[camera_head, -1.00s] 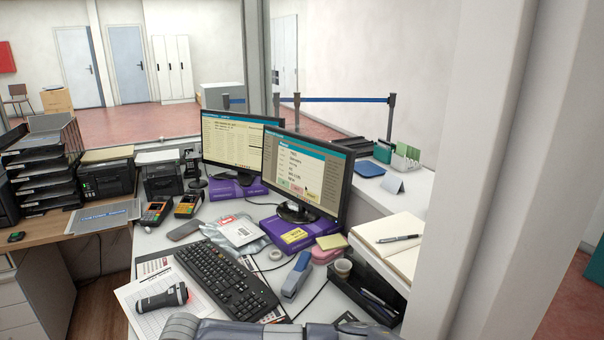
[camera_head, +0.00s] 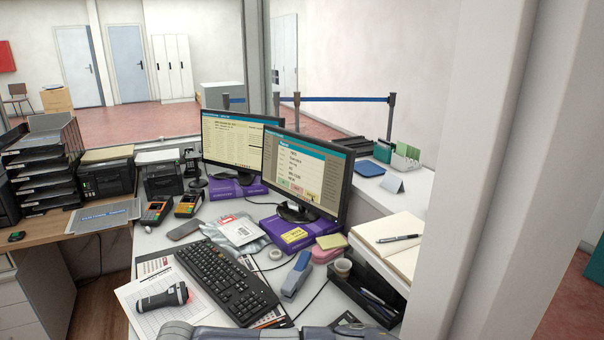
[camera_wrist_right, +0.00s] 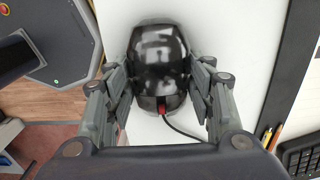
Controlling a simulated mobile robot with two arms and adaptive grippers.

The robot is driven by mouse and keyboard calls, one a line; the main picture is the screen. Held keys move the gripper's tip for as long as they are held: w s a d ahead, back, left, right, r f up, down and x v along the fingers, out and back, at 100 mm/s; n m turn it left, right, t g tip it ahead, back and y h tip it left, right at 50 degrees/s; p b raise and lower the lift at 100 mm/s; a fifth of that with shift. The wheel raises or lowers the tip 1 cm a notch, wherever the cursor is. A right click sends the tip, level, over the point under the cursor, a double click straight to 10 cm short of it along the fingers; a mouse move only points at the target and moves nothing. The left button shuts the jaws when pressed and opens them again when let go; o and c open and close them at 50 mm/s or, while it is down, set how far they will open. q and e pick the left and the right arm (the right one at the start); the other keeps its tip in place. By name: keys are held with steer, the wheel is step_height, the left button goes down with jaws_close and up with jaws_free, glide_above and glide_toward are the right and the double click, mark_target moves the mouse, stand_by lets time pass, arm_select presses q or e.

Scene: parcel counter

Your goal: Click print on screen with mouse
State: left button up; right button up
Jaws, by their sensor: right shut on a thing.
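The front monitor (camera_head: 307,174) shows a dialog with lines of text and a row of small buttons, green, reddish and yellow. Their labels are too small to read. A dark mark, perhaps the pointer, lies at the yellow button (camera_head: 312,196) at the lower right. In the right wrist view, the glossy black mouse (camera_wrist_right: 160,55) lies on the white counter between the fingers of my right gripper (camera_wrist_right: 160,80), which is shut on its sides. The mouse and the right gripper's fingers are hidden in the head view. My left gripper is in neither view.
A black keyboard (camera_head: 226,281) lies on the counter, with a scanner (camera_head: 163,298) on paper to its left. A stapler (camera_head: 297,277) and a black pen tray (camera_head: 365,296) are to its right. A second monitor (camera_head: 232,142) stands behind.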

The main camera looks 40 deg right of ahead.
steer(key=o, duration=1.5)
step_height(320, 180, up, 12)
